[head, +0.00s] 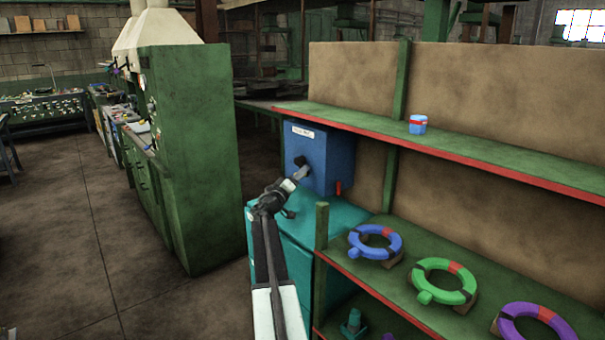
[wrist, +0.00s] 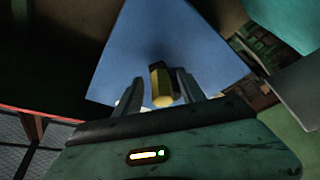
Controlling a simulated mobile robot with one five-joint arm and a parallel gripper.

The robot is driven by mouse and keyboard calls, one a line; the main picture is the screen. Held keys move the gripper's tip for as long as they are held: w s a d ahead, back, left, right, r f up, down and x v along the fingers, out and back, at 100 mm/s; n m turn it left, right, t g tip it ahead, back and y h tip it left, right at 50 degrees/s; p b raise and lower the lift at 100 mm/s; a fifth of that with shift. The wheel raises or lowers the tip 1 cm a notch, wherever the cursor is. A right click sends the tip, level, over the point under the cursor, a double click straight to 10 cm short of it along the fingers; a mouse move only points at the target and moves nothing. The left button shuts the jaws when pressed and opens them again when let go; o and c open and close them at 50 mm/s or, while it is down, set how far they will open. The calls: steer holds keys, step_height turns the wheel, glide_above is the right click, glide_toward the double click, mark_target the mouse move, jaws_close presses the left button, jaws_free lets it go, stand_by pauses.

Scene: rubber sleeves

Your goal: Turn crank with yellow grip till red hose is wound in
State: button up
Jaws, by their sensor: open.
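A blue box (head: 318,158) with a white label stands on a teal cabinet, left of the shelves. A dark crank hub (head: 299,161) shows on its front. A short red hose end (head: 338,188) hangs at the box's lower right. My gripper (head: 293,180) reaches up to the front of the box and covers the crank's grip in the head view. In the wrist view the yellow grip (wrist: 161,86) stands between the two fingers of my open gripper (wrist: 160,77), with the blue box face (wrist: 185,45) behind it. Finger contact with the grip cannot be made out.
The teal cabinet (head: 351,214) is below the box. A green shelf post (head: 321,240) rises close to the right of my arm. Blue (head: 375,242), green (head: 443,281) and purple (head: 533,325) rings lie on the shelf. Floor is clear at left.

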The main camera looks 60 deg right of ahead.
jaws_close()
stand_by(1.4)
